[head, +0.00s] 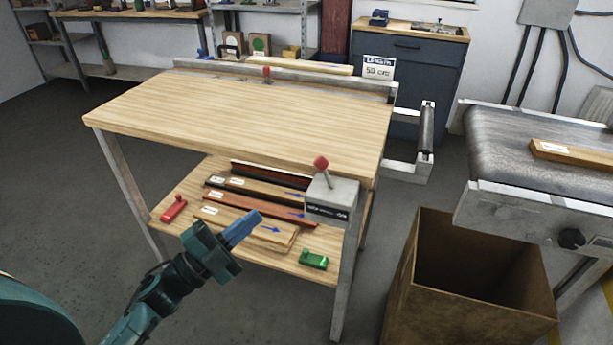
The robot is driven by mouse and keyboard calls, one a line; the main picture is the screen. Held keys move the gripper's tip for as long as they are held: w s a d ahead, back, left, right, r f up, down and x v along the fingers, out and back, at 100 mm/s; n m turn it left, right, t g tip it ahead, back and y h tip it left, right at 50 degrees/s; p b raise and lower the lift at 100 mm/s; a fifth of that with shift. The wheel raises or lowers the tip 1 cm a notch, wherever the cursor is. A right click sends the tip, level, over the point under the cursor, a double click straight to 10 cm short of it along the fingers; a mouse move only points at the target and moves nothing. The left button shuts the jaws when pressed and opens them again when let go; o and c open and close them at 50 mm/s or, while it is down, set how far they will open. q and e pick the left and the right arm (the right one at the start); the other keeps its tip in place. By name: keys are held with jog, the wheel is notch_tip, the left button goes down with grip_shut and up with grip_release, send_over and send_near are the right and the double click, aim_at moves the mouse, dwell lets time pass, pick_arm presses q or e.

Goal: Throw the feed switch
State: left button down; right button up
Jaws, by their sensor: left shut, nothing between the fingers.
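The feed switch is a grey box (331,194) fixed at the right front corner of the wooden bench. Its short lever with a red knob (321,163) stands up from the top and leans to the left. A dark label is on the box's front, too small to read surely. My left gripper (249,222) is shut and empty, its blue fingers pointing up and right toward the box. It is to the left of and below the switch in the picture, apart from it. My right gripper is not in view.
The bench top (240,110) is mostly clear, with a fence along the back. Its lower shelf (185,225) holds several strips, a red block (174,208) and a green block (314,260). A brown open bin (412,290) and a conveyor (500,145) carrying a plank (575,153) stand right.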

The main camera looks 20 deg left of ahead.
pick_arm(q)
jog(key=p, duration=0.2)
send_near(327, 174)
jog(key=w+r, duration=0.4)
jog(key=shift+w+d+f, duration=0.1)
jog(key=shift+w+d, duration=0.3)
jog(key=shift+d, duration=0.4)
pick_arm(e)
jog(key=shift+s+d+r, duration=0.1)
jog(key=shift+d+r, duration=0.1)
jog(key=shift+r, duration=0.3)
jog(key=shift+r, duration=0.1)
